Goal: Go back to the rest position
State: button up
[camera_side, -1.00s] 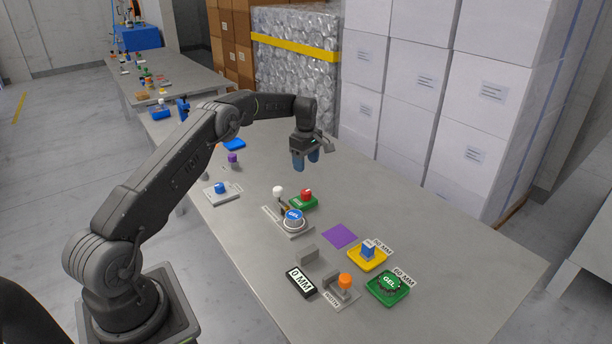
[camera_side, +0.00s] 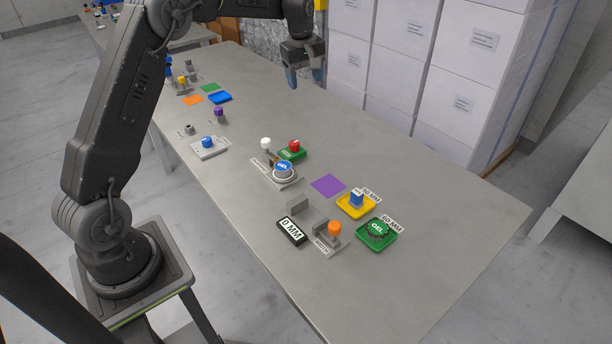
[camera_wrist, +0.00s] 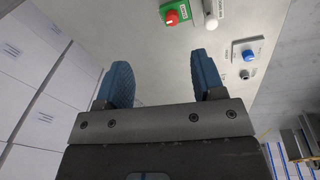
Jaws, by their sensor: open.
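My gripper (camera_side: 305,78) is raised at the top of the side view, above the far side of the table and apart from everything on it. Its two blue fingers also show in the wrist view (camera_wrist: 160,85), spread apart with nothing between them. The wrist view shows the table beyond the fingers, with the green base carrying a red knob (camera_wrist: 172,17) and the blue knob on a pale plate (camera_wrist: 248,55). My upper arm rises along the left of the side view, and its top is cut off by the frame edge.
On the grey table (camera_side: 400,290) stand the press with a blue GEL disc (camera_side: 283,168), a purple square (camera_side: 328,185), a yellow tray (camera_side: 345,210), a green tray (camera_side: 375,245) and a 0 MM display (camera_side: 291,231). White boxes (camera_side: 395,85) are stacked behind.

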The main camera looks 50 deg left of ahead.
jog(key=s+d+r+m+t, duration=0.2)
jog(key=s+d+r+m, duration=0.5)
jog(key=s+d+r, duration=0.5)
jog(key=s+d+f+m, duration=0.2)
jog(key=s+m, duration=0.1)
jog(key=s, duration=0.4)
jog(key=s+d+f+m+t, duration=0.1)
jog(key=s+d+f+m, duration=0.1)
jog(key=s, duration=0.5)
jog(key=s+d+f+m+t, duration=0.1)
jog(key=s+d+f+m, duration=0.1)
jog(key=s, duration=0.5)
jog(key=shift+d+f+m+h, duration=0.15)
jog(key=shift+d+m+h, duration=0.15)
jog(key=shift+d+m, duration=0.7)
